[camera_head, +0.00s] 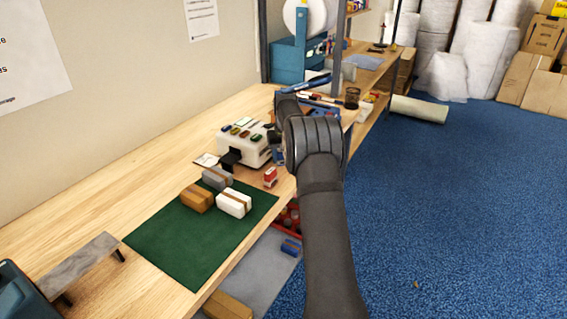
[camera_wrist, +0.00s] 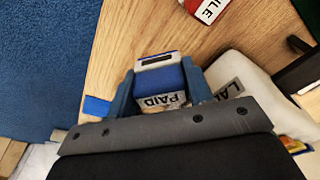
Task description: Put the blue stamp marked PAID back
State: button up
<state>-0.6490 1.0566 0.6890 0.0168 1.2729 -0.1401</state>
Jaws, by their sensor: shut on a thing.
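In the wrist view my gripper (camera_wrist: 160,88) is shut on the blue stamp (camera_wrist: 158,72), with one blue finger on each side of it. Its white label reads PAID, upside down in this view. The stamp is over the wooden bench close to its front edge; I cannot tell whether it touches the wood. In the head view my arm hides most of the gripper and the stamp. A red and white stamp (camera_head: 270,177), its label partly readable as "ILE" in the wrist view (camera_wrist: 206,8), stands on the bench beside the green mat.
A white machine (camera_head: 255,154) with several coloured pieces on top stands close to my gripper. Three small cartons, brown (camera_head: 196,199), grey and white (camera_head: 234,204), sit on the green mat (camera_head: 185,250). Blue carpet (camera_head: 450,220) lies right of the bench.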

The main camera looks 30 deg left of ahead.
jog(key=shift+f, duration=1.45)
jog(key=shift+f, duration=0.1)
jog(key=o, duration=0.8)
jog(key=r, duration=0.8)
jog(key=s+d+r, duration=0.1)
jog(key=r, duration=0.3)
jog(key=shift+r, duration=0.1)
